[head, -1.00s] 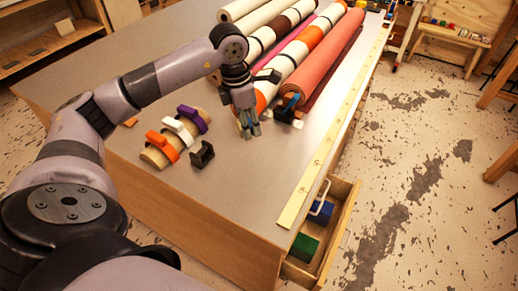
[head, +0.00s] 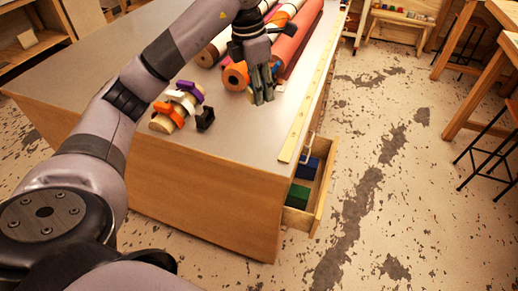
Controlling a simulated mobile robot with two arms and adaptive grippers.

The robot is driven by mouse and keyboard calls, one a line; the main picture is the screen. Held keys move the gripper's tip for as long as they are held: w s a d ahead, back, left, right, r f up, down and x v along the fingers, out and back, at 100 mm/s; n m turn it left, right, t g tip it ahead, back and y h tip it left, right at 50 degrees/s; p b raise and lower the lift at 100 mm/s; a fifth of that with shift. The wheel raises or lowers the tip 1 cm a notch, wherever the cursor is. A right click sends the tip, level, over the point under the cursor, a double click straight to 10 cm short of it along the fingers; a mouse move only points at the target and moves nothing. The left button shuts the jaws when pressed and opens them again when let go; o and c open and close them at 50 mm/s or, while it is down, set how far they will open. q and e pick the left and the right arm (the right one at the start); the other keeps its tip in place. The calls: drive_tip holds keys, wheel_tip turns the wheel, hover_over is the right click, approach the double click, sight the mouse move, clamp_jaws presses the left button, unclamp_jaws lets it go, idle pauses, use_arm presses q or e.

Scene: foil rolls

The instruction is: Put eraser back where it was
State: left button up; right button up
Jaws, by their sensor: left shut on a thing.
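My left gripper (head: 262,96) points down over the tabletop, in front of the near ends of the rolls. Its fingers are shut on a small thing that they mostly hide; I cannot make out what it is. I cannot single out an eraser for certain. An open drawer (head: 322,192) sticks out from the right side of the table below the top. It holds a blue block (head: 307,168) at the back and a green block (head: 298,196) nearer the front. My right gripper is not in view.
Several rolls (head: 287,48) lie along the table (head: 225,140). Orange, white and purple clips (head: 168,113) sit on a short tube left of the gripper, with a black holder (head: 205,119) beside it. A yellow ruler (head: 302,120) runs along the right edge.

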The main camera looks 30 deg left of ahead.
use_arm(q)
wheel_tip(320, 180, down, 7)
drive_tip(key=p, duration=0.3)
hover_over(260, 149)
wheel_tip(260, 149, down, 6)
drive_tip(key=shift+s+a+f, duration=0.15)
drive_tip(key=shift+f, duration=0.25)
wheel_tip(260, 149, down, 4)
drive_tip(key=shift+r, duration=0.25)
drive_tip(key=shift+f+p, duration=0.3)
drive_tip(key=shift+f, duration=0.1)
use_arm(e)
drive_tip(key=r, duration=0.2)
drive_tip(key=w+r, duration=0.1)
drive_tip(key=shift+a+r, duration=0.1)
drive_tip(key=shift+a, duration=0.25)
